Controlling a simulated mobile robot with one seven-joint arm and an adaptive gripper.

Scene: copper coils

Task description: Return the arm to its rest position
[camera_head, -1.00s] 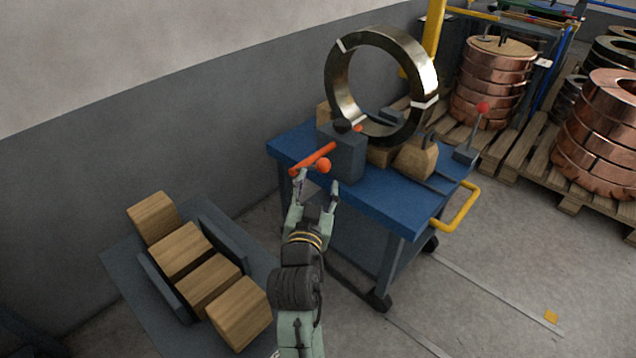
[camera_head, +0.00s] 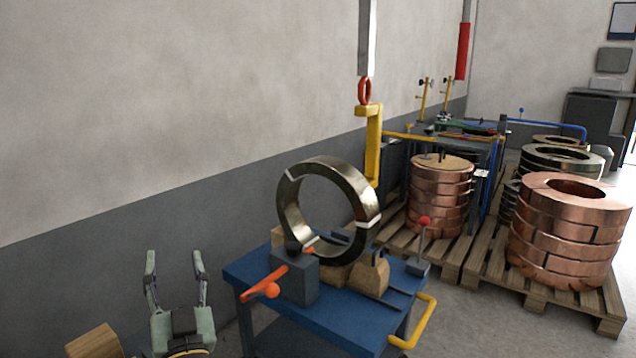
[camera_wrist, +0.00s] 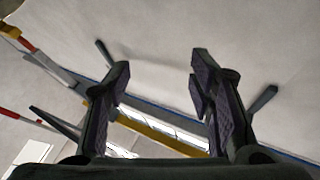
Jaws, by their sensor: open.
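My gripper (camera_head: 176,272) is at the lower left of the head view, with its fingers pointing up. It is open and empty, with a clear gap between the fingers. In the wrist view my gripper (camera_wrist: 158,90) shows two dark fingers apart, with the pale wall behind them. My gripper appears to the left of the blue cart (camera_head: 340,325) in the picture, apart from it. The rest of my arm is below the picture's edge.
A metal ring coil (camera_head: 292,207) stands upright on the cart, by an orange-handled clamp (camera_head: 293,280). A wooden block (camera_head: 95,343) is at the lower left. A yellow hook (camera_head: 373,145) hangs behind the cart. Copper coils (camera_head: 570,232) stand on pallets at right.

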